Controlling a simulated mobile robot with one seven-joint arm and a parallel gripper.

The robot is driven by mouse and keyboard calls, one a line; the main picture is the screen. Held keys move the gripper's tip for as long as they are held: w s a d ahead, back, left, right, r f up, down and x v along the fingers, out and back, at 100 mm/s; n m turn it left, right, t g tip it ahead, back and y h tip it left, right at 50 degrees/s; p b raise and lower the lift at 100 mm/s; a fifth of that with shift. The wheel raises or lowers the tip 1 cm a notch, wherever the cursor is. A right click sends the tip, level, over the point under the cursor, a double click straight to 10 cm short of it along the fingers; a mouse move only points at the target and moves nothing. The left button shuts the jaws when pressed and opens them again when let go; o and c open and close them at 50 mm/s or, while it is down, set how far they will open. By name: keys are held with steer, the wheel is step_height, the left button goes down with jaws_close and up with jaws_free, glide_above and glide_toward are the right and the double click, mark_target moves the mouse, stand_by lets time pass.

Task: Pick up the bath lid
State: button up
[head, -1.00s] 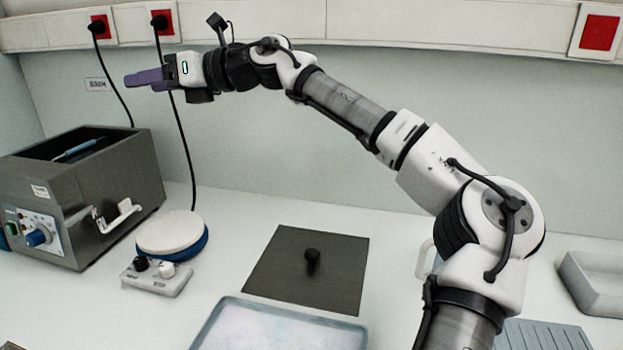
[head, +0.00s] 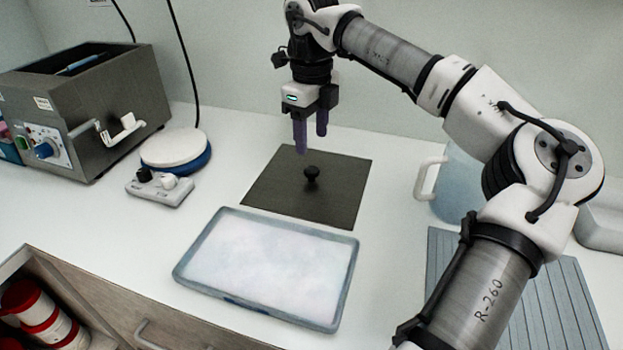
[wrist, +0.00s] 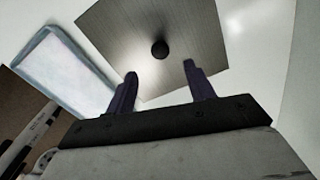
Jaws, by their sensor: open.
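The bath lid (head: 275,187) is a flat dark grey square plate with a black round knob (head: 311,173) near its middle. It lies on the white bench in the head view. It also shows in the wrist view (wrist: 120,28), with the knob (wrist: 160,49) ahead of and between my fingertips. My gripper (head: 311,143) points down with its two purple fingers apart and empty, above the lid's far part. The fingers also show in the wrist view (wrist: 160,74). The open-topped grey metal bath (head: 110,112) stands at the left with a blue item inside.
A blue-rimmed tray (head: 348,268) of white material lies in front of the lid. A round white-topped stirrer (head: 174,146) stands left of it. A translucent jug (head: 455,185) and a ribbed grey mat (head: 560,300) are at the right. An open drawer (head: 60,275) holds red-lidded jars.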

mark_target(312, 170)
step_height(312, 170, down, 9)
steer(key=shift+r+p, duration=0.2)
steer(key=shift+p, duration=0.5)
steer(key=shift+r, duration=0.1)
steer(key=c, duration=1)
